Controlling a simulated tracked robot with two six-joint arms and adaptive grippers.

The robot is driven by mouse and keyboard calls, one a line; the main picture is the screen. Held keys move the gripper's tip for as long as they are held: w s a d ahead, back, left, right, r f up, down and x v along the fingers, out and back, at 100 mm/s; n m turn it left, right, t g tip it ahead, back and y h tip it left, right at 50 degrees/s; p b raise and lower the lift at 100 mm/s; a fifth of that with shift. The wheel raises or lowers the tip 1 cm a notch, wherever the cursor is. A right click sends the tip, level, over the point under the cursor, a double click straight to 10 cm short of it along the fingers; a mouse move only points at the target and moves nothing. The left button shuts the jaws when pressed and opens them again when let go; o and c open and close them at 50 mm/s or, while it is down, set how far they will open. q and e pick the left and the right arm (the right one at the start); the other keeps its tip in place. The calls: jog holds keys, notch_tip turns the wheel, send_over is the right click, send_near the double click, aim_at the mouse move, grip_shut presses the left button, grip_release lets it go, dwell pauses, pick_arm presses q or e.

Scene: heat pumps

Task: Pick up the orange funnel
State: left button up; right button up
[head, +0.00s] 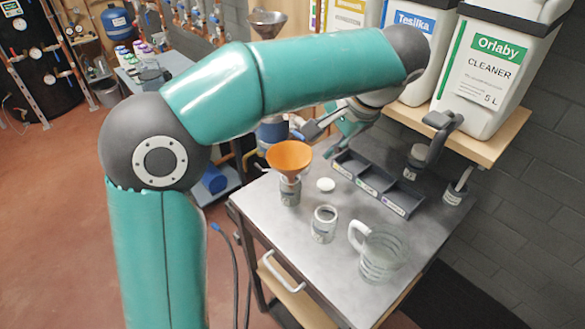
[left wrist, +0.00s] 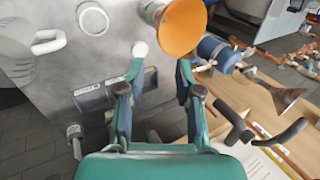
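The orange funnel (head: 289,157) sits wide end up in the mouth of a small labelled jar (head: 290,191) on the grey table. In the left wrist view, the funnel (left wrist: 183,27) is just beyond the fingertips, towards the right finger. My left gripper (head: 322,138) is behind and slightly right of the funnel in the head view, partly hidden under my own arm. In the left wrist view, the left gripper (left wrist: 160,70) has its two fingers apart with nothing between them. My right gripper is in neither view.
An open jar (head: 324,224), a white lid (head: 325,184) and a glass jug (head: 381,256) stand on the table (head: 285,235). A dark divided tray (head: 403,202) lies behind them. Large canisters (head: 490,70) with taps stand on a wooden shelf (head: 505,145) at the back right.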

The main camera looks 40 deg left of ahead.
aim_at(299, 170)
pick_arm(q)
jog(key=x, duration=1.4)
jog(key=shift+s+a, duration=0.1)
jog(key=shift+a, duration=0.05)
jog(key=shift+a+f, duration=0.15)
jog(key=shift+f, duration=0.3)
grip_shut()
